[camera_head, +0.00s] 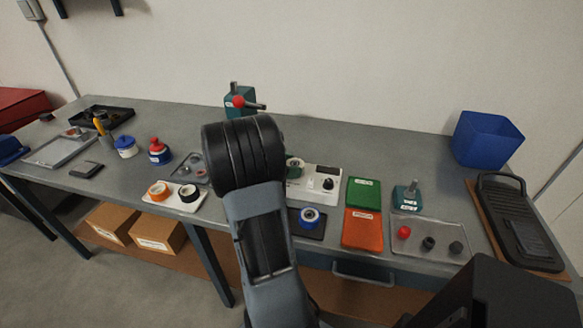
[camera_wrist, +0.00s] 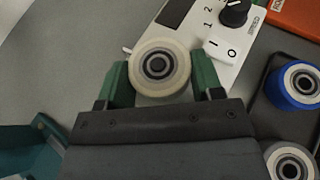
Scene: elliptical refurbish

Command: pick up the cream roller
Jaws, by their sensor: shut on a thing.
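The cream roller (camera_wrist: 160,68) has a dark hub and sits between the two green fingers of my gripper (camera_wrist: 161,80) in the wrist view. The gripper is shut on it, with a finger on each side. I cannot tell whether the roller touches the surface below. A blue roller (camera_wrist: 294,84) and another pale roller (camera_wrist: 290,163) are at the right of the wrist view, apart from my gripper.
A white control box (camera_wrist: 222,32) with a black dial is close beyond the held roller. A dark tray (camera_head: 312,235) bears the blue roller. Green (camera_head: 363,193) and orange (camera_head: 361,229) pads are to the right. A teal machine (camera_head: 238,99) with a red knob stands behind my arm.

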